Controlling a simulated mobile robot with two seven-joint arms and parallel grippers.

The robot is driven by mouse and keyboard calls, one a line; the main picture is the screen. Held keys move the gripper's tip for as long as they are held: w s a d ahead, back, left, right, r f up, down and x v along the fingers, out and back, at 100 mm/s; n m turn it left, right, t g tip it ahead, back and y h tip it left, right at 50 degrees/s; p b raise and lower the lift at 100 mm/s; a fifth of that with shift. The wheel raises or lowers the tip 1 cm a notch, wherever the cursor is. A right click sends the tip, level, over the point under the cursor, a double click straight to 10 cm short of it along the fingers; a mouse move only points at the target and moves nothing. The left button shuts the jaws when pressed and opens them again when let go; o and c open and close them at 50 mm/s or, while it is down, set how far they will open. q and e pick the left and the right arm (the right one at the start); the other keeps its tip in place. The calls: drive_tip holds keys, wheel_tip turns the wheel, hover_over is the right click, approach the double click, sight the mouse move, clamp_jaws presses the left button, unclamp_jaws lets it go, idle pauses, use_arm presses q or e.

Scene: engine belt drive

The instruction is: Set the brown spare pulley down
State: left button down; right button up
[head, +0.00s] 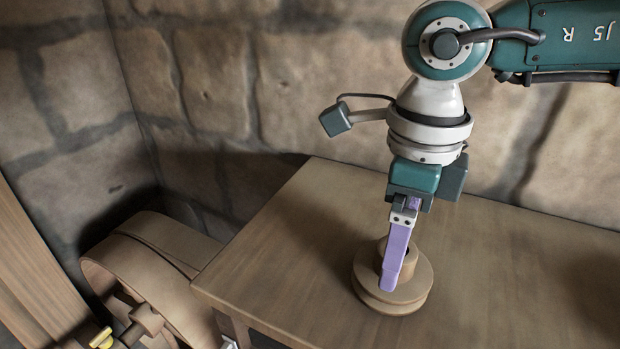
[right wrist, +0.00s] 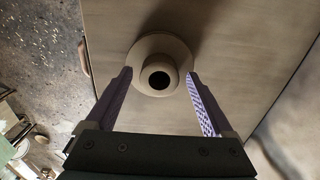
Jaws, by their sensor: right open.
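The brown spare pulley (head: 412,289) rests flat on the wooden table, hub up, near the table's left front part. In the right wrist view the pulley (right wrist: 143,51) shows its round flange and the dark hole in its hub. My right gripper (head: 390,284) points down over the pulley, with a purple finger in front of the hub in the head view. In the right wrist view my right gripper (right wrist: 158,78) is open, its fingers on either side of the hub with gaps between. My left gripper is in neither view.
The wooden table (head: 500,275) is bare around the pulley. Left of it, lower down, stands a large wooden wheel with a belt (head: 150,260) and a small yellow part (head: 102,338). A stone wall (head: 290,80) closes off the back.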

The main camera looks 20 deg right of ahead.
drive_tip(key=shift+r, duration=0.15)
wheel_tip(320, 180, up, 12)
drive_tip(key=b, duration=0.2)
drive_tip(key=shift+b, duration=0.3)
